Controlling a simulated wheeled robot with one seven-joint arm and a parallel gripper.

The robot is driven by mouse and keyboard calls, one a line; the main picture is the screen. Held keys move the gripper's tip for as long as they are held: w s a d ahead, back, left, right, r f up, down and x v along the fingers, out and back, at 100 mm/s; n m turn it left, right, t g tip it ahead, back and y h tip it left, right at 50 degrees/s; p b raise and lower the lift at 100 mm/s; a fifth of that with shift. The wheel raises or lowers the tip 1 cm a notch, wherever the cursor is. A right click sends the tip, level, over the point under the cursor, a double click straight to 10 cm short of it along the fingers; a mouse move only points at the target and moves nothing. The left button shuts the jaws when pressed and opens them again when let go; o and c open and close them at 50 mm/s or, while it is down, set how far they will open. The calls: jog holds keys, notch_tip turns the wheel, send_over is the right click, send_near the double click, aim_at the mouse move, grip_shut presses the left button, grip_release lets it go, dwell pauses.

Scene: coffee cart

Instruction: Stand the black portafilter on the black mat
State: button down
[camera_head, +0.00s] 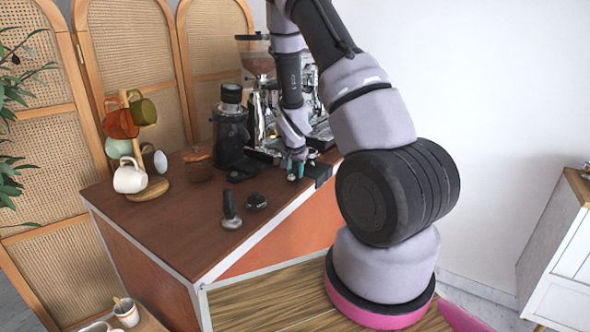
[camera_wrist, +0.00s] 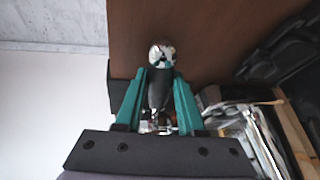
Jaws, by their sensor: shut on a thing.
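My gripper (camera_head: 294,172) is low over the brown counter, beside the coffee machine. In the wrist view its teal fingers (camera_wrist: 158,92) are shut on the black portafilter (camera_wrist: 158,88), holding it by the dark handle. A shiny metal end of it shows beyond the fingertips, and more metal shows between the finger bases. In the head view I cannot make the portafilter out clearly. The black mat (camera_head: 321,173) lies at the counter's edge, just right of my gripper. A dark patch left of the fingers in the wrist view looks like the mat (camera_wrist: 115,88). I cannot tell whether the portafilter touches it.
The chrome coffee machine (camera_head: 262,110) stands behind my gripper. A black grinder (camera_head: 231,135) stands to its left. A mug tree (camera_head: 150,185) is far left. The left front counter is clear.

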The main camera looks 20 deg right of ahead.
dwell(0.4)
jog(key=shift+c, duration=2.2)
grip_release()
jog(key=v, duration=1)
jog(key=shift+s+r, duration=0.2)
jog(key=shift+r, duration=0.15)
jog(key=shift+a, duration=0.15)
jog(key=s+a+r+n+y, duration=0.1)
jog(key=s+a+r, duration=0.15)
jog(key=r, duration=0.35)
jog(key=s+a+r+n+t+y, duration=0.1)
jog(key=s+r, duration=0.3)
jog(key=r, duration=0.3)
jog(key=s+a+r+y, duration=0.1)
jog(key=s+a+r, duration=0.1)
jog(key=s+r, duration=0.3)
jog(key=s+a+r+n+t+y, duration=0.1)
jog(key=s+a+r+n, duration=0.2)
jog(key=s+r, duration=0.7)
jog(key=s+a, duration=0.1)
jog(key=s, duration=0.2)
jog(key=shift+s+r+n, duration=0.15)
jog(key=shift+r+n, duration=0.15)
jog(key=shift+r, duration=0.05)
